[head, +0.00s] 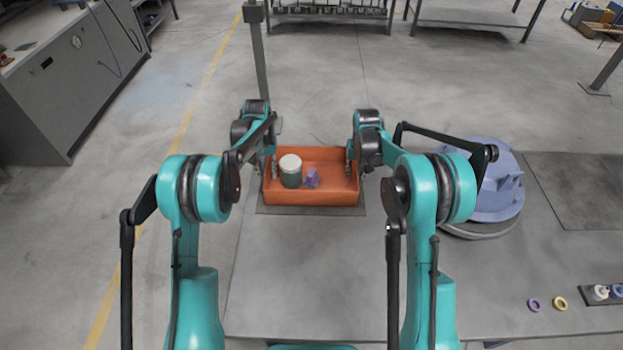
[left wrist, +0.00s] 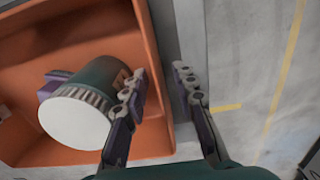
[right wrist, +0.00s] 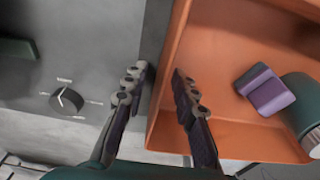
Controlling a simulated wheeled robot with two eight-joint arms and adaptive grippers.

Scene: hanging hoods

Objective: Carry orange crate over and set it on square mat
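The orange crate (head: 312,198) sits at the far left part of the table, holding a dark green jar with a white lid (head: 290,172) and a small purple block (head: 312,178). My left gripper (head: 270,168) is at its left wall; in the left wrist view its open fingers (left wrist: 162,85) are on either side of the crate wall, with a gap. My right gripper (head: 352,166) is at the right wall; in the right wrist view its open fingers (right wrist: 156,82) also straddle the wall. Under the crate lies a dark mat (head: 290,210). Another dark mat (head: 582,195) lies at the right.
A blue-purple rounded machine part (head: 490,190) on a grey round base stands between the crate and the right mat. A purple ring (head: 533,305), a yellow ring (head: 560,303) and small items lie at the front right. The table's front middle is clear.

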